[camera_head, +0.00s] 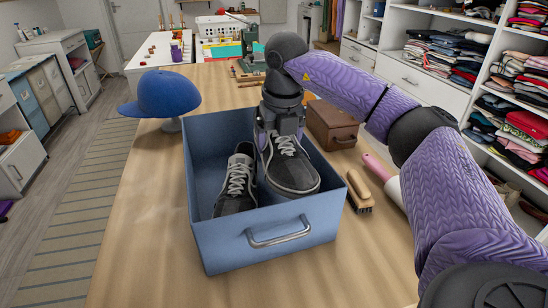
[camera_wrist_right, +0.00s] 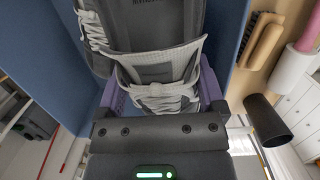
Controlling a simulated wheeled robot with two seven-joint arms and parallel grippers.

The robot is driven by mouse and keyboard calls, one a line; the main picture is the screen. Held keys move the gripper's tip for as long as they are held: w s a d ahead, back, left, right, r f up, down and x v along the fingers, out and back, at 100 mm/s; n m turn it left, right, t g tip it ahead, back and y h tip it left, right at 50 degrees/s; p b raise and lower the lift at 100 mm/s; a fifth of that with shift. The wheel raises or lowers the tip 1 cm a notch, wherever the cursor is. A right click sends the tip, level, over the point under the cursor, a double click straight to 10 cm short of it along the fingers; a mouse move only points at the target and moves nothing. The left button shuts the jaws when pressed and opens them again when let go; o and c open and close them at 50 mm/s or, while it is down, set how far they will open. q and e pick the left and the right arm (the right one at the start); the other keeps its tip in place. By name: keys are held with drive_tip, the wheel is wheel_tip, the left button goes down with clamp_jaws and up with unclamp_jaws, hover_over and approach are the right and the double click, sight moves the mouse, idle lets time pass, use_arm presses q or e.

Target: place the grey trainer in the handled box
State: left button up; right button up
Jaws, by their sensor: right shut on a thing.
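The blue handled box (camera_head: 225,245) stands on the wooden table, with a metal handle (camera_head: 280,236) on its near wall. One dark grey trainer (camera_head: 236,190) with light laces is inside the box on the left. A second grey trainer (camera_head: 290,172) is on the right, within the box's walls in the head view, with its toe towards the near wall. My right gripper (camera_head: 280,128) is shut on this second trainer from above. In the right wrist view the trainer (camera_wrist_right: 155,70) is between the purple fingers. Whether its sole touches the box floor is hidden. My left gripper is not in view.
A blue cap (camera_head: 166,94) on a stand is left of the box. A brown case (camera_head: 332,125), a wooden brush (camera_head: 359,191) and a pink-handled roller (camera_head: 378,170) lie close to its right. The table in front of the box is clear.

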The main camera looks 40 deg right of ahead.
drive_tip(key=shift+f, duration=0.7)
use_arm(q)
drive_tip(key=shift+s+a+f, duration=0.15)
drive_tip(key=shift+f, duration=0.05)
use_arm(e)
drive_tip(key=shift+f, duration=0.55)
drive_tip(key=o, duration=1.3)
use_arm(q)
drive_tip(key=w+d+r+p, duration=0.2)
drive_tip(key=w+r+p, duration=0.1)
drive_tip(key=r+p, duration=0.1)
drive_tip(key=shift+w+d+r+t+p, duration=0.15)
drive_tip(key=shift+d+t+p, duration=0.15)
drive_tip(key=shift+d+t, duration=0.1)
use_arm(e)
drive_tip(key=shift+s+a+r, duration=0.15)
drive_tip(key=shift+s+r, duration=0.15)
drive_tip(key=shift+r, duration=1.9)
drive_tip(key=shift+s+a+r, duration=0.15)
drive_tip(key=shift+s+r, duration=0.1)
drive_tip(key=shift+r, duration=1.9)
drive_tip(key=shift+s+a+r, duration=0.15)
drive_tip(key=shift+s+r, duration=0.15)
drive_tip(key=shift+r, duration=1.9)
